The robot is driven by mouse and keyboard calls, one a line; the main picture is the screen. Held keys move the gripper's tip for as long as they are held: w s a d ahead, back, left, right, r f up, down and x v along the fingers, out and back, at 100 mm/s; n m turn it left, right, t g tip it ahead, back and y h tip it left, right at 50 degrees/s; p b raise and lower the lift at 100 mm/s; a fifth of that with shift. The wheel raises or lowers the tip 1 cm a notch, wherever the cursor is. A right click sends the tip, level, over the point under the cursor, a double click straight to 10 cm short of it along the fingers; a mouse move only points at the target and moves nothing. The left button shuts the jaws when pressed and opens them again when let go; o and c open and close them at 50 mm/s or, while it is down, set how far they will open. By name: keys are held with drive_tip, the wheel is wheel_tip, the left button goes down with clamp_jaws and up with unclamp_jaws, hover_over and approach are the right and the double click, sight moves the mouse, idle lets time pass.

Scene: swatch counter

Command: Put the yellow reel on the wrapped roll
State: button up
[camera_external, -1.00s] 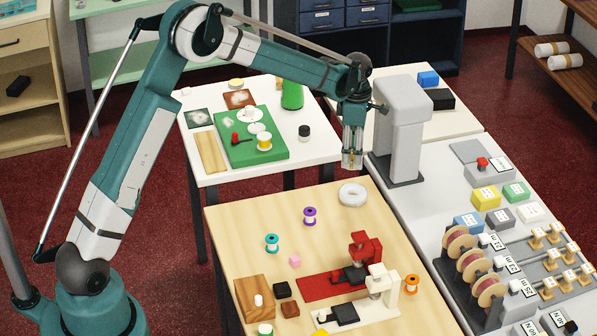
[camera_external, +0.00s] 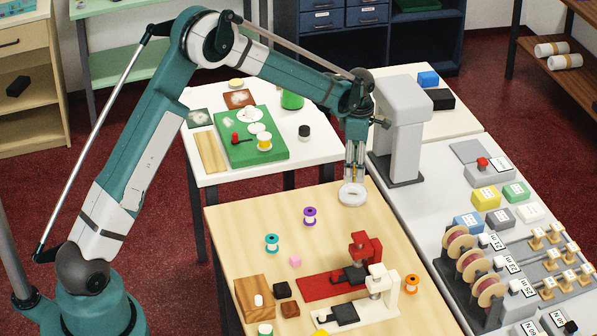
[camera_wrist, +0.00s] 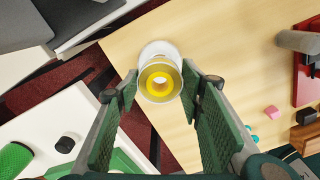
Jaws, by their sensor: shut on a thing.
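My gripper (camera_external: 354,178) points down over the far edge of the wooden table, its fingers on either side of the yellow reel (camera_wrist: 160,83). The reel has a pale rim and a yellow centre with a hole, seen end-on in the wrist view. I cannot tell whether reel and roll touch. In the external view the fingers mostly hide the reel.
A grey column (camera_external: 402,140) stands close to the right of my gripper. Purple (camera_external: 310,216) and teal (camera_external: 272,243) reels stand nearer on the table. Another yellow-wound spool (camera_external: 264,141) is on the green board.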

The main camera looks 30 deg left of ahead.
drive_tip(key=shift+f, duration=0.55)
drive_tip(key=shift+f, duration=0.1)
drive_tip(key=shift+f, duration=1.8)
drive_tip(key=shift+f, duration=0.1)
drive_tip(key=o, duration=0.9)
drive_tip(key=shift+c, duration=0.2)
wheel_tip(320, 180, up, 12)
